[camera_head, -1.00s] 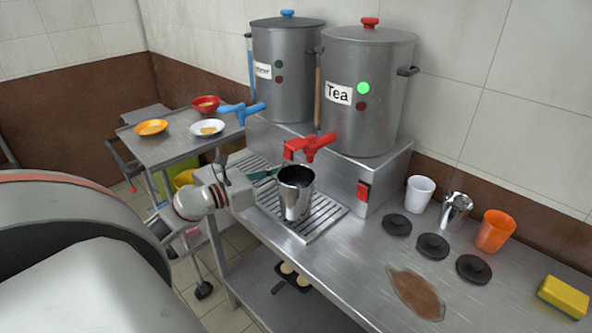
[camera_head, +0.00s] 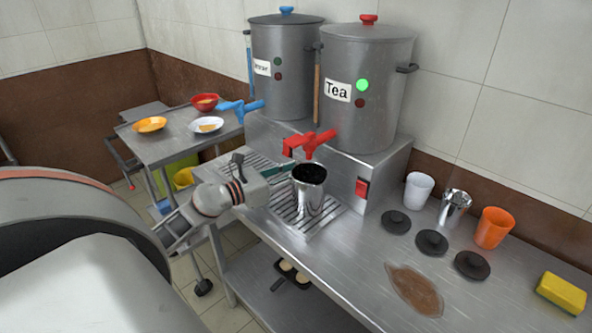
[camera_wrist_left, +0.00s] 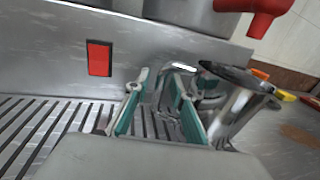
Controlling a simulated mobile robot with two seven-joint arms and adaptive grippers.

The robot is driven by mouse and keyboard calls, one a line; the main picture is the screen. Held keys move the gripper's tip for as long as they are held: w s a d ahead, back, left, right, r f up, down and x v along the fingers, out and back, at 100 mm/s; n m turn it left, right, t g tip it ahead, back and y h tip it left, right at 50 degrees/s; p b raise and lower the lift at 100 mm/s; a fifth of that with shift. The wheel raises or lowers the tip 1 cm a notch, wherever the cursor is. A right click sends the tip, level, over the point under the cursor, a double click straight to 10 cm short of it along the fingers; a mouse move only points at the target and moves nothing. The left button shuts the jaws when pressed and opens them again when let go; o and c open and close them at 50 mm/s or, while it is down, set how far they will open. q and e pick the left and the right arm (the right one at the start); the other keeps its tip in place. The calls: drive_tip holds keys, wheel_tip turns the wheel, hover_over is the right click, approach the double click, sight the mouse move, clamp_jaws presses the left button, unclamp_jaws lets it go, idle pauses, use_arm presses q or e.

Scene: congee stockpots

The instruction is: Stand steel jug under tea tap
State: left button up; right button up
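The steel jug (camera_head: 308,196) stands upright on the slotted drip tray (camera_head: 331,222), below the red tea tap (camera_head: 309,143) of the urn labelled Tea (camera_head: 365,95). Its inside looks dark. In the left wrist view the jug (camera_wrist_left: 236,112) is at the right, with the red tap (camera_wrist_left: 262,20) above it. My left gripper (camera_head: 282,171) is at the jug's left side in the head view. In the left wrist view its two green-padded fingers (camera_wrist_left: 160,112) are spread apart, with the jug's body outside the right-hand finger. I cannot tell whether they touch. My right gripper is not in view.
A second urn (camera_head: 283,75) with a blue tap (camera_head: 240,111) stands left of the tea urn. A red switch (camera_head: 362,188) is on the urn base. White (camera_head: 419,190), steel (camera_head: 454,207) and orange (camera_head: 493,228) cups and black lids (camera_head: 432,245) stand at right. A sponge (camera_head: 562,293) lies far right.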

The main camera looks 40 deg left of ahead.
use_arm(q)
drive_tip(key=shift+r, duration=0.1)
drive_tip(key=shift+r, duration=0.1)
drive_tip(key=b+v, duration=0.2)
drive_tip(key=v, duration=0.9)
drive_tip(key=shift+s+a, duration=0.2)
drive_tip(key=shift+s, duration=0.25)
